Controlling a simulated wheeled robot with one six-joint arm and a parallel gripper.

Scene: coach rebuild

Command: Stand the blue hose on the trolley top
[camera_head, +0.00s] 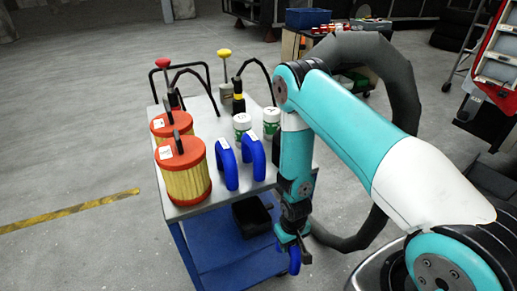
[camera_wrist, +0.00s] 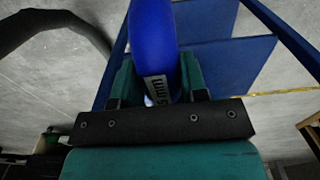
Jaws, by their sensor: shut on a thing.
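My gripper (camera_head: 293,246) points down beside the front right of the trolley, lower than its top. It is shut on a blue hose (camera_head: 295,262), of which only a small part shows below the jaws in the head view. In the wrist view, the curved blue hose (camera_wrist: 152,35) sits between the two fingers, with a white label near the grip. The trolley top (camera_head: 196,209) is a grey sheet. Two other blue curved hoses (camera_head: 227,163) stand on it near its front. My arm hides the top's right part.
Two red-capped yellow filters (camera_head: 184,181) stand along the top's left side. White-and-green jars (camera_head: 242,124) and levers with red and yellow knobs (camera_head: 224,53) stand behind. A black bin (camera_head: 250,216) is on the blue lower shelf (camera_head: 215,257). Bare top shows at the front edge.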

